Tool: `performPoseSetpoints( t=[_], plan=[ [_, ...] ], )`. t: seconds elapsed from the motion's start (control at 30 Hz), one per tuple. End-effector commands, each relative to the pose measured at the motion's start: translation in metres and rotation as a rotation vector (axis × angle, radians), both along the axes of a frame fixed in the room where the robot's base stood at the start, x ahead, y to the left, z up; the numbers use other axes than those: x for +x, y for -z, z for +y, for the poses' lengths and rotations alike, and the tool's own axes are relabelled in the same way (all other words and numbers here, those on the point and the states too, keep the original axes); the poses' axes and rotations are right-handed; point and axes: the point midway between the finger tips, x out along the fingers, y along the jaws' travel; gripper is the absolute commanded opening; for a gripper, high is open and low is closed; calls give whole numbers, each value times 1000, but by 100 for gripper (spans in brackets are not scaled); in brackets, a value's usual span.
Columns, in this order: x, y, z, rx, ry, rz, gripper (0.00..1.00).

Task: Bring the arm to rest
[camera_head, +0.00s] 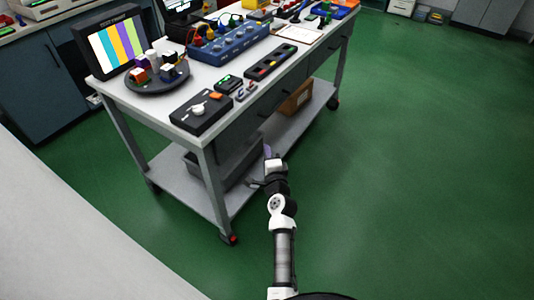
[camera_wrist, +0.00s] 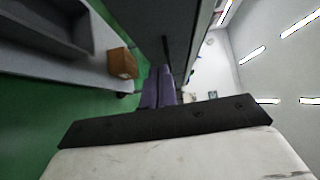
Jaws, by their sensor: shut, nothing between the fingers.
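My arm (camera_head: 282,245) reaches up from the bottom of the head view, over the green floor beside the workbench. My gripper shows at the middle of the wrist view (camera_wrist: 158,88), with its two purple-grey fingers together and nothing between them.
The wheeled workbench (camera_head: 166,112) carries a test monitor (camera_head: 118,45), a round tray (camera_head: 157,86), a black box with a knob (camera_head: 201,112) and a blue panel (camera_head: 229,42). Its lower shelf holds a grey bin (camera_head: 205,165) and a brown box (camera_head: 295,100). Green floor (camera_head: 420,170) is clear at right.

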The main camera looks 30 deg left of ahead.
Motion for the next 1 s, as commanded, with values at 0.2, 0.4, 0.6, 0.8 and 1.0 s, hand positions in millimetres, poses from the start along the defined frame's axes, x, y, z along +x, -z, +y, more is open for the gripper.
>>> performPoseSetpoints(
  t=[0.2, 0.4, 0.6, 0.8, 1.0],
  plan=[
    [1, 0, 0, 0, 0, 0, 0],
    [1, -5, 1, -3, -1, -13, 0],
    [-4, -86, 26, -46, -9, -247, 0],
    [-44, -231, 57, -99, 32, -678, 0],
    [-119, -365, 61, -103, 155, -1098, 0]
  ],
)
